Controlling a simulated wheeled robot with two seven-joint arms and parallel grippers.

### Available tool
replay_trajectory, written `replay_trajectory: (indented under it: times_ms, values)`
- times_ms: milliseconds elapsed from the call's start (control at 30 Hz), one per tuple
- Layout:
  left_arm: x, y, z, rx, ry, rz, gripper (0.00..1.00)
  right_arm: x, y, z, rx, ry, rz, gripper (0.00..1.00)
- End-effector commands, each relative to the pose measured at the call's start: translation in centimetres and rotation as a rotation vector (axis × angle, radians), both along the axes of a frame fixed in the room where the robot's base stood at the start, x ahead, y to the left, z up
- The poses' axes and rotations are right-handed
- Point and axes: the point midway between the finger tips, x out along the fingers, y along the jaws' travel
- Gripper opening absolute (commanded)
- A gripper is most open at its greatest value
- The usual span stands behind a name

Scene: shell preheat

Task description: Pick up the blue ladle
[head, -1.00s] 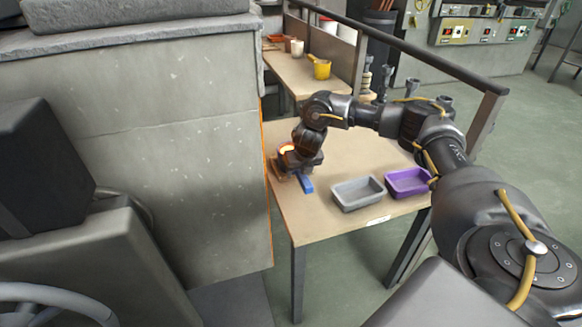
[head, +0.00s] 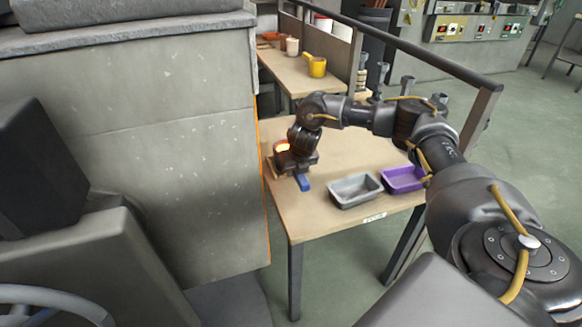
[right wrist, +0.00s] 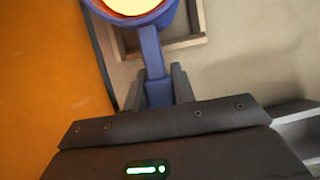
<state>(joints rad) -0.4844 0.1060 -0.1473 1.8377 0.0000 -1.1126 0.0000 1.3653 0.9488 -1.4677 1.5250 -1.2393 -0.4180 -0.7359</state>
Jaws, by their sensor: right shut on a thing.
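The blue ladle (right wrist: 150,45) shows in the right wrist view, its handle running down between my right gripper's fingers (right wrist: 158,85). Its bowl, cut off by the top edge, holds something glowing orange-yellow. My right gripper is shut on the handle. In the head view the blue handle end (head: 304,184) sticks out below my right gripper (head: 293,160), and the glow shows just left of the wrist. Most of the ladle is hidden there by the gripper. A wooden frame (right wrist: 185,42) lies beneath the bowl; I cannot tell whether they touch. My left gripper is not in view.
A grey tray (head: 355,204) and a purple tray (head: 400,189) stand on the table (head: 310,222) right of the ladle. A tall grey block (head: 190,160) borders the table's left side.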

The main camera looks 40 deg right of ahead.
Motion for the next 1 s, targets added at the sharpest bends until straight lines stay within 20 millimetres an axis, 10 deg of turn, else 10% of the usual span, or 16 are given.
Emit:
replay_trajectory:
  times_ms: [367, 533, 1000]
  values:
    - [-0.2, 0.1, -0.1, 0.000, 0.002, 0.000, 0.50, 0.0, 0.1, 3.7, 0.001, -0.006, 0.000, 0.00]
    - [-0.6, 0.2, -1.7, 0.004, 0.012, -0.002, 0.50, -3.6, 0.4, 8.0, 0.000, -0.008, 0.004, 0.00]
    - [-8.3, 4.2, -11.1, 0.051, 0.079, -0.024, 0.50, -11.0, 1.3, 12.2, -0.001, -0.003, 0.002, 0.00]
